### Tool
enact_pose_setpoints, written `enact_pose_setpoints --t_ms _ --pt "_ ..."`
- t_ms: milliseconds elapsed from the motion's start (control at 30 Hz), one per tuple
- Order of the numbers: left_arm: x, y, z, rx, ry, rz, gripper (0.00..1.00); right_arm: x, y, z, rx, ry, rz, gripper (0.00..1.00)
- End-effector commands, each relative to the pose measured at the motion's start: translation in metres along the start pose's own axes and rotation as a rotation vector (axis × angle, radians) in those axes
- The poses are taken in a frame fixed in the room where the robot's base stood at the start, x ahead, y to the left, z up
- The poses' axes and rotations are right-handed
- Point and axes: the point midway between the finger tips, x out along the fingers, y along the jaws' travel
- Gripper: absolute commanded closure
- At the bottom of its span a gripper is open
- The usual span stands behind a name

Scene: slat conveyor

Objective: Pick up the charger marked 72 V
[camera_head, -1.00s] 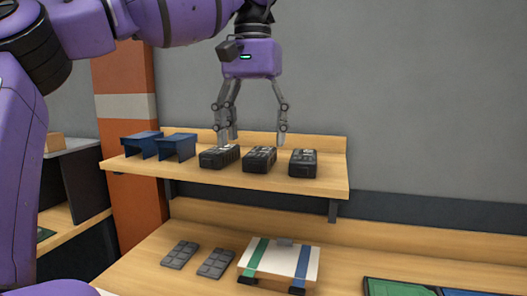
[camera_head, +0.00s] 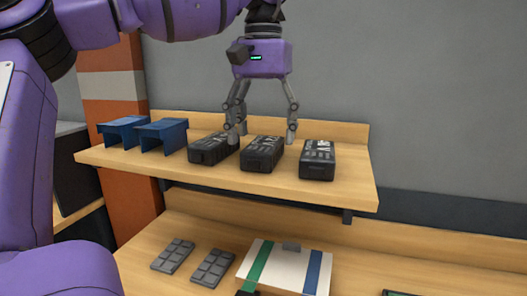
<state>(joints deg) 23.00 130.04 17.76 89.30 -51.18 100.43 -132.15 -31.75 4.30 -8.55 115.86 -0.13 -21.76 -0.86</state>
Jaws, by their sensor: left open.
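Three black chargers stand in a row on the upper wooden shelf: a left one (camera_head: 212,149), a middle one (camera_head: 262,155) and a right one (camera_head: 317,161). Each has pale print on top, too small and slanted to read surely, so I cannot tell which one is marked 72 V. My left gripper (camera_head: 264,138) is open and points down with nothing between its fingers. Its fingertips show at either side of the middle charger's far end. I cannot tell whether they touch anything. My right gripper is not in view.
Two blue stands (camera_head: 145,133) are at the shelf's left end. The wooden shelf (camera_head: 350,190) has free room right of the chargers. Below, grey segmented pads (camera_head: 212,268) and a white box with green and blue bands (camera_head: 287,270) lie on the lower surface.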

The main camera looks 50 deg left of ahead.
Motion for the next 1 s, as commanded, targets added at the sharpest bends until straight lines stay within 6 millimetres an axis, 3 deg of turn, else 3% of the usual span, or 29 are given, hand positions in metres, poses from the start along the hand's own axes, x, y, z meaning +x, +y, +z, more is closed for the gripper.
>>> enact_pose_setpoints --t_ms 200,500,933,1000 --pt "0.029 -0.001 0.000 0.001 0.000 0.000 0.31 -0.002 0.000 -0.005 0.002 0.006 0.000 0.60" --pt "0.034 -0.001 0.000 0.000 0.001 -0.001 0.33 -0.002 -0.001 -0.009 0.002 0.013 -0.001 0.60" --pt "0.034 -0.001 0.000 0.000 0.001 -0.001 0.89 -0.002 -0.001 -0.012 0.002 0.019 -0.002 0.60" --pt "0.033 -0.001 0.000 0.000 0.002 0.000 0.92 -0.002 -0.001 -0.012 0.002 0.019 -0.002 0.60"
